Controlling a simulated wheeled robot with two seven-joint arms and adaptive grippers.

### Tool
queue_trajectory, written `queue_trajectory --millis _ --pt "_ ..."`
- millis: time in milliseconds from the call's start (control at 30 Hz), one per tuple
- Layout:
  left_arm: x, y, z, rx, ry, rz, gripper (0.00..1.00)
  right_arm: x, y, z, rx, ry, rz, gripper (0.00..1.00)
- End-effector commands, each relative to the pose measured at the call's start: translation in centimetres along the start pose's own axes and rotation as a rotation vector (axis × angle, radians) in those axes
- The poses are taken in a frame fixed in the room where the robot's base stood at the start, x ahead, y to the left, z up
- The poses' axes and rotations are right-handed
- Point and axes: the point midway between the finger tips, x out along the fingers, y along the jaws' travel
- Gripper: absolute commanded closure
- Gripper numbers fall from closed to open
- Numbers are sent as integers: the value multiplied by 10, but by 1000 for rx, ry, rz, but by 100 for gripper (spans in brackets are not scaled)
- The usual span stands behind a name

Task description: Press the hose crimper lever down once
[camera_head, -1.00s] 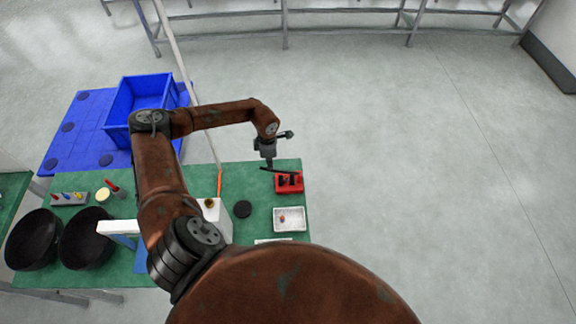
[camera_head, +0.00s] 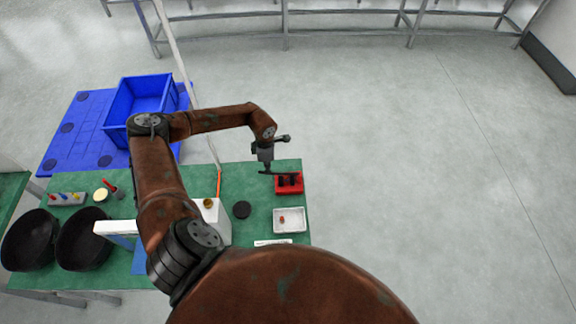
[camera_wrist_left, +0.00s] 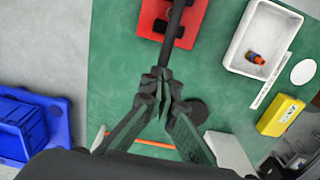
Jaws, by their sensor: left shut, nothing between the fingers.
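The hose crimper has a red base (camera_head: 289,187) at the right edge of the green table. It also shows at the top of the left wrist view (camera_wrist_left: 156,18). Its black lever (camera_head: 281,173) reaches left from the base; in the left wrist view the lever (camera_wrist_left: 175,35) runs down to the fingertips. My left gripper (camera_head: 265,164) is shut and empty, pointing down at the lever's free end. In the left wrist view, its fingertips (camera_wrist_left: 157,78) meet or overlap the lever end; I cannot tell whether they touch. My right gripper is not in view.
A white tray (camera_head: 276,227) with a small orange-red item stands close to the crimper. A black disc (camera_head: 242,209), a white block (camera_head: 222,226) and black bowls (camera_head: 28,262) are on the table (camera_head: 258,176). A blue crate (camera_head: 112,119) stands beyond. Open floor lies right.

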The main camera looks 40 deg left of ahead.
Motion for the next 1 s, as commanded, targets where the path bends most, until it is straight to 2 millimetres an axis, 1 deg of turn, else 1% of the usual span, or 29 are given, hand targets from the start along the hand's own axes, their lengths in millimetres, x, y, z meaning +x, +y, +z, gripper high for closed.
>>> queue_trajectory --millis 167,267,1000 --pt "10 0 -3 -1 3 0 100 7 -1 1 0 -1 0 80" --pt "8 0 -3 0 3 0 100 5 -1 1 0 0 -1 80" --pt "-48 0 -2 0 2 0 100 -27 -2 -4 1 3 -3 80"
